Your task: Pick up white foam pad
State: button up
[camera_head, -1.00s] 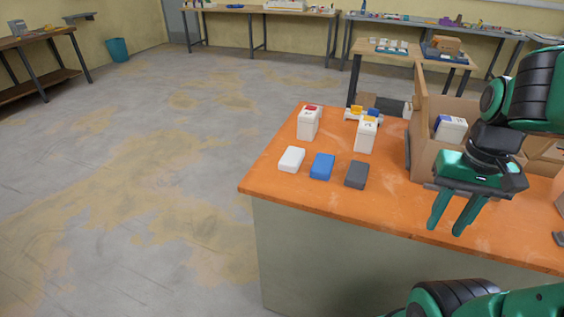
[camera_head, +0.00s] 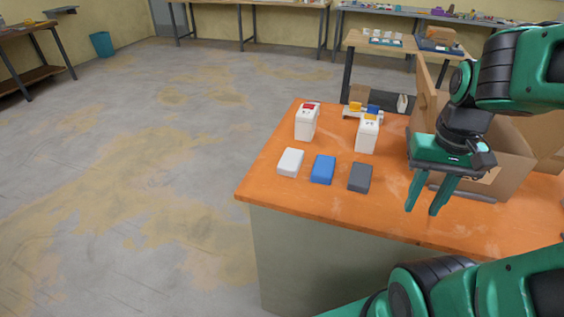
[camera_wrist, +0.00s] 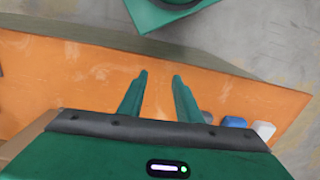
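The white foam pad (camera_head: 290,162) lies flat on the orange table at its left end. It is the leftmost of a row of three pads, beside a blue pad (camera_head: 323,169) and a dark grey pad (camera_head: 360,177). My gripper (camera_head: 424,210) hangs over the table to the right of the row, fingers pointing down, apart and empty. In the wrist view, the white pad (camera_wrist: 264,130) shows at the lower right, past the blue pad (camera_wrist: 235,122), away from my fingertips (camera_wrist: 160,74).
Behind the pads stand a white box with a red top (camera_head: 306,123) and one with a yellow top (camera_head: 367,134). A small holder (camera_head: 362,109) with yellow and blue parts is behind them. An open cardboard box (camera_head: 515,150) stands to the right. The table's front left is clear.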

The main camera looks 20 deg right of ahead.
jog(key=shift+w, duration=0.1)
jog(key=shift+o, duration=0.9)
jog(key=o, duration=0.5)
jog(key=shift+s+r, duration=0.25)
jog(key=o, duration=0.5)
jog(key=shift+w+a+r+n, duration=0.2)
jog(key=shift+w+r+n, duration=0.05)
jog(key=shift+n, duration=0.15)
jog(key=o, duration=0.6)
jog(key=w+a+n, duration=0.1)
jog(key=w+n, duration=0.1)
jog(key=w, duration=0.2)
jog(key=w+a+r+n+t, duration=0.1)
jog(key=w+a+n, duration=0.1)
jog(key=w, duration=0.3)
jog(key=w+a+n, duration=0.1)
jog(key=w+n, duration=0.2)
jog(key=w, duration=0.2)
jog(key=shift+w+a+r+n+t+y, duration=0.2)
jog(key=shift+n+t+y, duration=0.1)
jog(key=shift+y, duration=0.1)
jog(key=n+t+y, duration=0.1)
jog(key=n+y, duration=0.2)
jog(key=n, duration=0.6)
send_near(293, 158)
jog(key=shift+x, duration=4.55)
